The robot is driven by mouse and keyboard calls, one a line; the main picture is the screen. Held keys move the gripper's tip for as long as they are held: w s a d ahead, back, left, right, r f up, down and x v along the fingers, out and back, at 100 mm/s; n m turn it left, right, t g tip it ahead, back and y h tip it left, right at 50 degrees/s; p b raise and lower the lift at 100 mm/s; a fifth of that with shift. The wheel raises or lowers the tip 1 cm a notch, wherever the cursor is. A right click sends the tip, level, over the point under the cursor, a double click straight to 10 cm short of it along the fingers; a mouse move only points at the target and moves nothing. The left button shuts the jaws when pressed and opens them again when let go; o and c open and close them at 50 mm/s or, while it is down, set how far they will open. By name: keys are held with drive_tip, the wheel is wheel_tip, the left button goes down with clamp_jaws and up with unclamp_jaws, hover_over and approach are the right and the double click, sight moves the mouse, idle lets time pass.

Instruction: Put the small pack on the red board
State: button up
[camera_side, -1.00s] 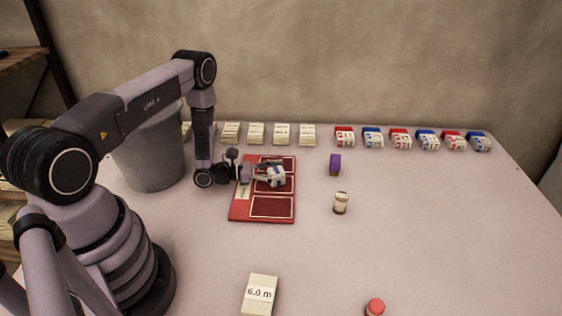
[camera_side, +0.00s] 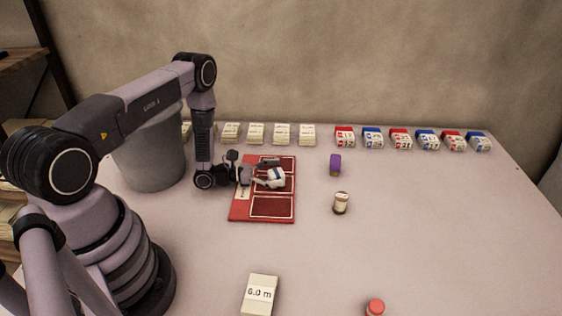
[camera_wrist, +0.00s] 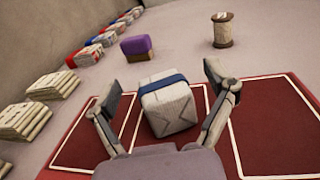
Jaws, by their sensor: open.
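The small pack, a white block with a blue band, rests on the red board, over its middle outlined panel; it shows in the wrist view (camera_wrist: 170,108) and in the side view (camera_side: 274,180). The red board (camera_side: 272,208) lies flat on the table, with white-outlined panels; it also shows in the wrist view (camera_wrist: 275,130). My gripper (camera_wrist: 166,90) is open, with one finger on each side of the pack and a visible gap on both sides. In the side view my gripper (camera_side: 262,177) sits low over the board and partly hides the pack.
A purple block (camera_side: 335,164) and a small jar (camera_side: 341,203) stand right of the board. Cream stacks (camera_side: 256,133) and red and blue boxes (camera_side: 400,139) line the back. A grey bin (camera_side: 150,155) stands left. A "6.0 m" block (camera_side: 260,294) and a red-capped item (camera_side: 376,307) are in front.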

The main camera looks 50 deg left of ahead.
drive_tip(key=shift+s+a+r, duration=0.3)
drive_tip(key=shift+s+a, duration=0.2)
drive_tip(key=shift+s, duration=0.1)
drive_tip(key=shift+s+a+r, duration=0.3)
drive_tip(key=shift+s+a, duration=0.15)
drive_tip(key=shift+s, duration=0.15)
drive_tip(key=s+d+r+m+g+h, duration=0.1)
drive_tip(key=d+r+m+g+h, duration=0.15)
drive_tip(key=r, duration=0.55)
drive_tip(key=d+r+m+g+h, duration=0.2)
drive_tip(key=d+r+m+g, duration=0.15)
drive_tip(key=r, duration=0.45)
drive_tip(key=s+d+r+m+g+y, duration=0.1)
drive_tip(key=s+d+r+m+g, duration=0.55)
drive_tip(key=s+r+m, duration=0.3)
drive_tip(key=s+a+r+m+t+y, duration=0.2)
drive_tip(key=s+a+r+m+y, duration=0.1)
drive_tip(key=s+r+m+y, duration=0.2)
drive_tip(key=s+a+r+m+t+y, duration=0.1)
drive_tip(key=s+a+r+m+y, duration=0.3)
drive_tip(key=s, duration=0.7)
wheel_tip(320, 180, up, 2)
drive_tip(key=m+y, duration=0.4)
drive_tip(key=y, duration=0.1)
drive_tip(key=shift+s+t, duration=0.35)
